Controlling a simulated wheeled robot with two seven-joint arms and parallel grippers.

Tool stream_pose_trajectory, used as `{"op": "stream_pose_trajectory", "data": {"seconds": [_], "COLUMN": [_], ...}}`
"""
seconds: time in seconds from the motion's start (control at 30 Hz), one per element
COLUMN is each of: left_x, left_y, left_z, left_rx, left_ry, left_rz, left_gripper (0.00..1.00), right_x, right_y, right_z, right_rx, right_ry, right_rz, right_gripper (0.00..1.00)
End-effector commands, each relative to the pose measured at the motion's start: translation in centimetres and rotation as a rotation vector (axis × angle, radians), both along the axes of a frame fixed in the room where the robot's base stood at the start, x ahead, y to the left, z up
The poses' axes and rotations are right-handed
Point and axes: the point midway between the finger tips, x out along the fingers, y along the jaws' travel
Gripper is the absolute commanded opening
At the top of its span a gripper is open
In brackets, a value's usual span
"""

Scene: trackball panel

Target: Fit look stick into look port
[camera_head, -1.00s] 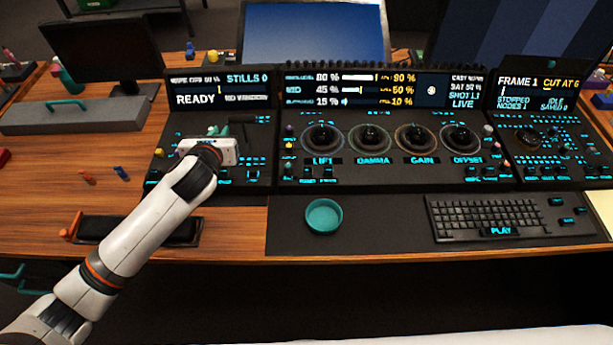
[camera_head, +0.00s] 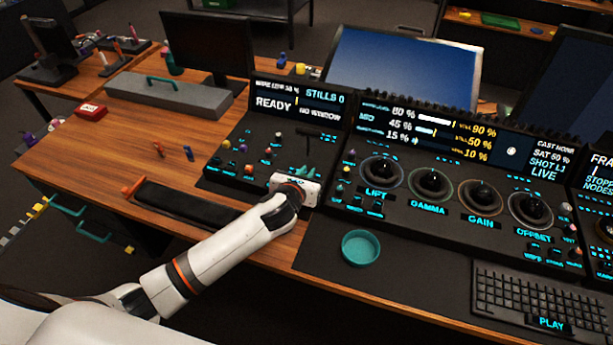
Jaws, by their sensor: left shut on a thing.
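My left gripper (camera_head: 305,172) is over the front right part of the left control panel (camera_head: 235,165), its white body towards me. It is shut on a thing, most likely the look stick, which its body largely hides. A dark T-shaped piece (camera_head: 316,133) shows on the panel just beyond the gripper. I cannot make out the look port among the panel's small knobs and lit keys, nor whether the held thing touches the panel. My right gripper is not in view.
A teal round dish (camera_head: 361,247) stands on the dark mat right of my forearm. A black tray with an orange end (camera_head: 185,200) lies left of it. Small orange (camera_head: 159,150) and blue (camera_head: 188,153) pieces lie on the wood. A middle panel with several trackballs (camera_head: 431,183) adjoins on the right.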

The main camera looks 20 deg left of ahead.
Motion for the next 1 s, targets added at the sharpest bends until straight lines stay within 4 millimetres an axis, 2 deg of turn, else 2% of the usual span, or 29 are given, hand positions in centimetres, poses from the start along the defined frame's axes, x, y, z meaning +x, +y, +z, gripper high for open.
{"op": "stream_pose_trajectory", "data": {"seconds": [0.03, 0.37, 0.4, 0.53, 0.87, 1.0], "left_x": [0.0, 0.0, 0.0, 0.0, 0.0, -1.5], "left_y": [0.0, 0.0, 0.0, 0.0, 0.0, 0.1], "left_z": [-0.5, -0.8, -0.8, -0.8, -0.4, 0.1], "left_rx": [-0.001, 0.001, 0.001, 0.001, 0.000, 0.002], "left_ry": [0.000, -0.001, -0.001, -0.001, -0.002, -0.001], "left_rz": [0.000, 0.000, 0.000, 0.000, 0.000, -0.002], "left_gripper": [0.00, 0.00, 0.17, 0.37, 0.37, 0.37], "right_x": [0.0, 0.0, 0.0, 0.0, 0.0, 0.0], "right_y": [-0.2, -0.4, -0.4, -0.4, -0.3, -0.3], "right_z": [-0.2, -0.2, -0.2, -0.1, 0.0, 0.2], "right_rx": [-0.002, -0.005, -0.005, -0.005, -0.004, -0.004], "right_ry": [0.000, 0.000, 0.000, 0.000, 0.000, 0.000], "right_rz": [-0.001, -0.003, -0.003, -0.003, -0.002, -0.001], "right_gripper": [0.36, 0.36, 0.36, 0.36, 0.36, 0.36]}}
